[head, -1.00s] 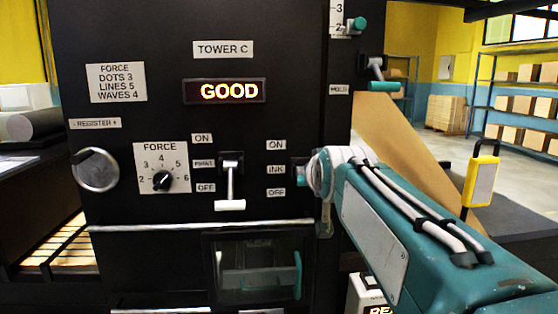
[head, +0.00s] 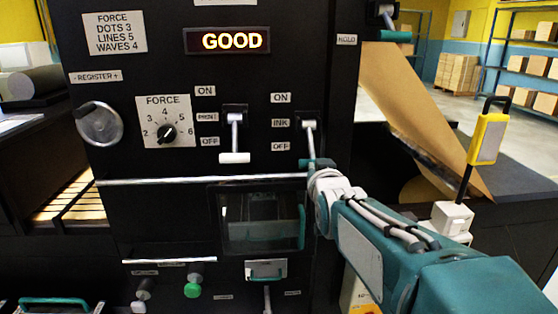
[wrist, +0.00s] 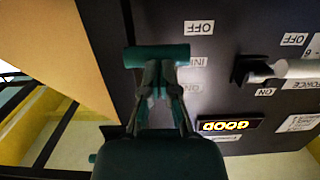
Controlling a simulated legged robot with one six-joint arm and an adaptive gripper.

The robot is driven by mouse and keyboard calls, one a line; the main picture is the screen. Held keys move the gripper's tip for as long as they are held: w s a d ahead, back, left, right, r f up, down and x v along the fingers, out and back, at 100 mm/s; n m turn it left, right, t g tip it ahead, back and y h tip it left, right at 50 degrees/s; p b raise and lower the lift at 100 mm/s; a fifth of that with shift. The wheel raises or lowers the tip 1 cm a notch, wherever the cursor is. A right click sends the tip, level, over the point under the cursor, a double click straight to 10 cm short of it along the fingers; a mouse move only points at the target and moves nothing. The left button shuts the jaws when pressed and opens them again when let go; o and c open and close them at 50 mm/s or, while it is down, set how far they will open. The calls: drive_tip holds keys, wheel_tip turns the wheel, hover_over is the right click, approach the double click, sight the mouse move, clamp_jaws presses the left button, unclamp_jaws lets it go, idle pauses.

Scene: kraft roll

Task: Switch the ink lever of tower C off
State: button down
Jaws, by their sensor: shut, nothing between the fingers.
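The black panel of tower C (head: 150,60) fills the left and middle of the head view. Its ink lever (head: 310,135) has a pale stem angled down and a teal handle below the OFF label (head: 281,146). In the wrist view, which is upside down, the teal handle (wrist: 157,53) lies across the tips of my gripper (wrist: 157,75). My gripper is shut with nothing between its fingers; I cannot tell if it touches the handle. In the head view my wrist hides the fingers. The INK label (head: 280,123) is beside the lever slot.
The print lever (head: 235,135), with a white handle, hangs down to the left of the ink lever. The display (head: 227,41) reads GOOD. The force knob (head: 167,133) is further left. A brown paper sheet (head: 410,95) slopes down at the right. A window (head: 255,220) is below.

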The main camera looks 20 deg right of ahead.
drive_tip(key=shift+w+f, duration=0.2)
drive_tip(key=shift+f, duration=0.3)
idle(0.3)
